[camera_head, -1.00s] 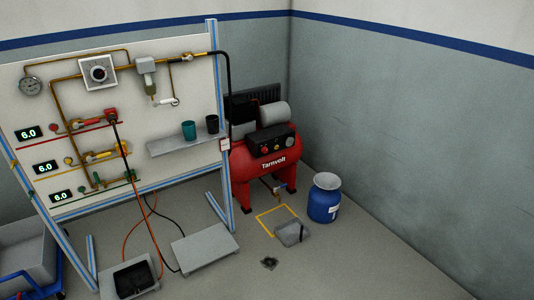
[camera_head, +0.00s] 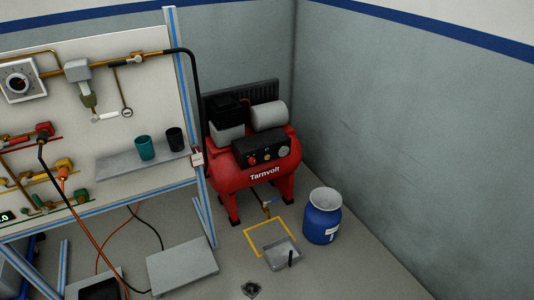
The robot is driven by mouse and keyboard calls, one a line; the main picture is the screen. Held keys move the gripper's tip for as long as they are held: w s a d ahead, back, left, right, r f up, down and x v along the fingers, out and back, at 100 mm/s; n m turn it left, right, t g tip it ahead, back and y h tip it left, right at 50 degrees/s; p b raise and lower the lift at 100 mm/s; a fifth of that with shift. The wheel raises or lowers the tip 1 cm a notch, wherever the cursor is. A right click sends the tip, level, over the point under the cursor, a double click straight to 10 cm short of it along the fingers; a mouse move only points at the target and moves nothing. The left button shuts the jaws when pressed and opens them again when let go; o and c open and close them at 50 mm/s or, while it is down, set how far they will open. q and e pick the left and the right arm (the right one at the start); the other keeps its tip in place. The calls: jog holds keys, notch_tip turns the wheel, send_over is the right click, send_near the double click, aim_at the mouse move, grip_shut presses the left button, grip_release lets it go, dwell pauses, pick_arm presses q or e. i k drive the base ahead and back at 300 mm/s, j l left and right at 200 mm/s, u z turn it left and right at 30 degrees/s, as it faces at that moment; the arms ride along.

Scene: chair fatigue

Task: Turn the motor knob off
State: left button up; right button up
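A red compressor labelled Tarnvolt (camera_head: 226,178) stands in the corner beyond the board. A black control panel (camera_head: 258,143) sits on the front of its tank. The panel carries a small red control (camera_head: 252,160), a small yellowish one (camera_head: 266,157) and a pale round dial or knob (camera_head: 283,151). Which of these is the motor knob, and its setting, are too small to tell. Neither of my grippers is in view.
A pipe board with a shelf (camera_head: 120,168) holding two cups stands at left. A blue drum (camera_head: 322,222), a grey tray (camera_head: 283,253) and a yellow floor outline (camera_head: 256,244) lie before the compressor. A grey platform (camera_head: 183,268) is at lower left. The right floor is clear.

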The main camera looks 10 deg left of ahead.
aim_at(252, 161)
jog(key=i+l, duration=0.7)
jog(key=i, duration=0.15)
jog(key=i+l, duration=0.65)
jog(key=i, duration=0.25)
